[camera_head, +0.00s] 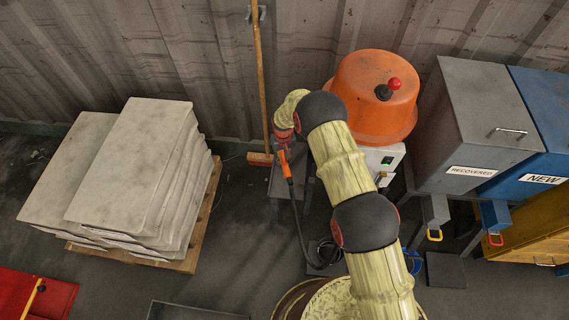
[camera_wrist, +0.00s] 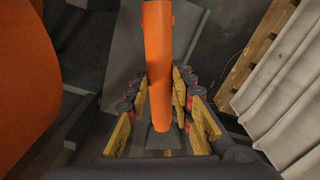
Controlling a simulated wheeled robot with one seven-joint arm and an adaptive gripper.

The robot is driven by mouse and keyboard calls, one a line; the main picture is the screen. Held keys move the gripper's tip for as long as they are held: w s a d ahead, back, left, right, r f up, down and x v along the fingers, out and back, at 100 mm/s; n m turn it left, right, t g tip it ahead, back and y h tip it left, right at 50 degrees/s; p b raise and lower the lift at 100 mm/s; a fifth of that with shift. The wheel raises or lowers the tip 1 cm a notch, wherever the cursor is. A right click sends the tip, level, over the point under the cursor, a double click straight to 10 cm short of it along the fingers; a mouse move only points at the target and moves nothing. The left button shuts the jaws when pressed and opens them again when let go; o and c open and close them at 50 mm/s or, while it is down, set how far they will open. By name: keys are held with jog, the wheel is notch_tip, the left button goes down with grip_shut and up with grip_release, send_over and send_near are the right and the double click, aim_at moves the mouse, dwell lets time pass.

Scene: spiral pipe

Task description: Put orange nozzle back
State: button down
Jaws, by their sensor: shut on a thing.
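The orange nozzle (camera_wrist: 158,60) stands out between the yellow finger pads of my gripper (camera_wrist: 160,115) in the wrist view. My gripper is shut on it. In the head view the orange nozzle (camera_head: 286,166) shows just below my wrist, with a dark hose hanging from its lower end to the floor. It is over or beside a small grey stand (camera_head: 282,188); I cannot tell whether it touches the stand. My arm hides part of the machine with the orange dome (camera_head: 372,100).
A pallet stacked with pale sacks (camera_head: 135,180) stands at the left. A broom (camera_head: 259,80) leans on the metal wall behind my gripper. A grey RECOVERED bin (camera_head: 465,130) and a blue NEW bin (camera_head: 545,110) stand at the right. Floor between pallet and stand is clear.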

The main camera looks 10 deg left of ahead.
aim_at(284, 165)
jog(key=f, duration=0.2)
jog(key=f+b, duration=0.1)
jog(key=f, duration=0.1)
jog(key=f+b, duration=0.1)
jog(key=f, duration=0.1)
jog(key=shift+w+f, duration=0.15)
jog(key=shift+w, duration=0.25)
jog(key=shift+f+b, duration=0.6)
jog(key=shift+f, duration=1.2)
jog(key=shift+f+b, duration=0.35)
jog(key=shift+b, duration=0.05)
jog(key=c, duration=1.6)
grip_release()
jog(key=shift+o, duration=0.2)
